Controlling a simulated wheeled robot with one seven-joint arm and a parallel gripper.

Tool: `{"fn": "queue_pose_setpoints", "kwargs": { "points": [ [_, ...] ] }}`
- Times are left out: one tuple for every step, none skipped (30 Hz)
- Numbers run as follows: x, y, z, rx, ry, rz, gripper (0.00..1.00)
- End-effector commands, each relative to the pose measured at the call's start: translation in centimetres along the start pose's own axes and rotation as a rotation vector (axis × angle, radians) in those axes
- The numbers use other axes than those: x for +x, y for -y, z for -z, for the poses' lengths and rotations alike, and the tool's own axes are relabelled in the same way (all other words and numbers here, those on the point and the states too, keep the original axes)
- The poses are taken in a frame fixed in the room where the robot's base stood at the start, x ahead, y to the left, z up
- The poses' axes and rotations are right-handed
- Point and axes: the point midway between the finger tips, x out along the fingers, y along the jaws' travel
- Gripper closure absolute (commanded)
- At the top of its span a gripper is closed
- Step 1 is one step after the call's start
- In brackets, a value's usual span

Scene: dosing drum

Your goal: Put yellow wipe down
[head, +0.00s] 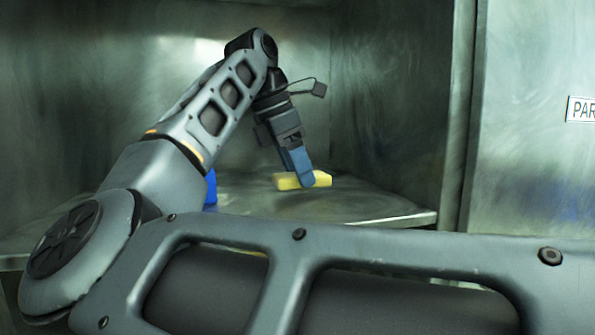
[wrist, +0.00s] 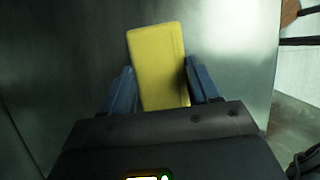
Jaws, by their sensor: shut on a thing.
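The yellow wipe (head: 290,181) is a flat yellow block at or just above the metal shelf in the head view; I cannot tell whether it touches the shelf. My gripper (head: 305,181), with blue fingers, reaches down to it and is shut on it. In the wrist view the yellow wipe (wrist: 158,62) sits between the two blue fingers of my gripper (wrist: 160,88), and its far end sticks out beyond them. The finger on the far side is hidden in the head view.
The metal shelf (head: 385,205) lies inside a steel compartment with walls at the back and sides. A blue object (head: 210,187) stands to the left, partly hidden by my arm. A label (head: 581,109) is on the panel at right. The shelf right of the wipe is clear.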

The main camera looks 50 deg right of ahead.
Motion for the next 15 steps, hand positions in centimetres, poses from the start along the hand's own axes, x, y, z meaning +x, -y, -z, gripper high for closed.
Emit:
{"fn": "queue_pose_setpoints", "kwargs": {
  "points": [
    [0.5,0.0,0.3,-0.002,0.001,0.001,0.73],
    [0.8,0.0,0.4,-0.001,0.001,0.001,0.73],
    [1.0,0.0,0.4,0.0,0.001,0.0,0.73],
    [1.0,0.0,0.4,0.0,0.0,-0.001,0.73],
    [1.1,0.0,0.4,0.0,0.0,-0.001,0.73],
    [1.0,0.0,0.4,0.0,0.0,-0.001,0.73],
    [1.0,0.0,0.4,0.0,0.0,-0.001,0.73],
    [1.0,0.0,0.4,0.0,0.0,-0.001,0.73],
    [1.0,0.0,0.4,0.0,0.0,-0.001,0.73],
    [1.1,0.0,0.5,0.0,0.0,-0.001,0.73],
    [1.1,0.0,0.5,0.0,0.0,-0.001,0.73],
    [1.3,0.0,0.5,-0.001,-0.001,-0.001,0.73],
    [1.4,0.0,0.6,-0.001,-0.001,-0.001,0.73],
    [1.5,0.0,0.6,-0.001,-0.001,-0.001,0.73],
    [1.6,0.0,0.7,-0.001,-0.001,-0.001,0.73]
  ]
}}
